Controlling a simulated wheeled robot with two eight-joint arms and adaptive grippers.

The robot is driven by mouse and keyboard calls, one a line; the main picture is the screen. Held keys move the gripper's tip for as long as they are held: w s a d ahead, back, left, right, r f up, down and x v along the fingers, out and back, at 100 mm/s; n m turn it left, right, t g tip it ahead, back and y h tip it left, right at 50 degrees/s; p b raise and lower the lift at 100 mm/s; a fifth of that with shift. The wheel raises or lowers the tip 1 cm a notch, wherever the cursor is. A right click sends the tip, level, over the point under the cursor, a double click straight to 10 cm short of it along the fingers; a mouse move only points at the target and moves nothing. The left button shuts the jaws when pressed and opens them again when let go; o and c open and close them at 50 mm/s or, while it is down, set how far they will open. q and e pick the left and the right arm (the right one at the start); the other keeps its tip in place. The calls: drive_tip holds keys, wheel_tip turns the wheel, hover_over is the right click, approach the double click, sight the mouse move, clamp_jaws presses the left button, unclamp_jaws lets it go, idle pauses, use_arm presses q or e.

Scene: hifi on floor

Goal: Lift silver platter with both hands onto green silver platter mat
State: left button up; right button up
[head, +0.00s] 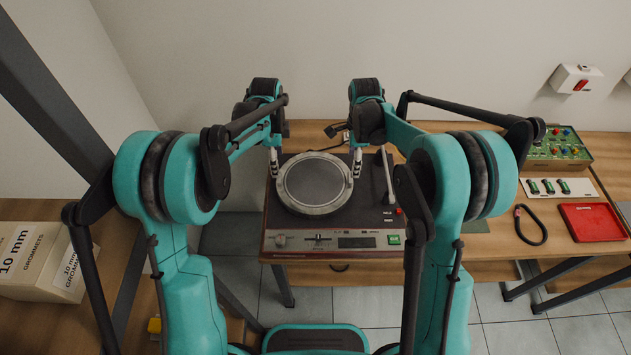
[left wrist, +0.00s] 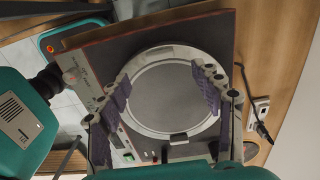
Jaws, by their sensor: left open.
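The round silver platter (head: 314,183) has a grey centre and pale rim and sits on the dark deck of the record player (head: 290,222). It also shows in the left wrist view (left wrist: 172,92). My left gripper (head: 274,162) is at the platter's left rim; in the left wrist view its purple-padded fingers (left wrist: 162,88) are spread apart over the platter, with nothing visibly clamped. My right gripper (head: 357,162) is at the right rim, seen edge-on, so its opening and contact are unclear. A green mat (head: 475,226) shows partly on the table, mostly hidden behind my right arm.
The tonearm (head: 387,178) stands close right of my right gripper. A grommet box (head: 42,262) stands at left.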

use_arm(q)
drive_tip(key=shift+f, duration=3.85)
use_arm(e)
drive_tip(key=shift+f, duration=3.9)
use_arm(q)
drive_tip(key=shift+c, duration=0.4)
use_arm(e)
drive_tip(key=shift+c, duration=0.4)
use_arm(q)
clamp_jaws()
use_arm(e)
clamp_jaws()
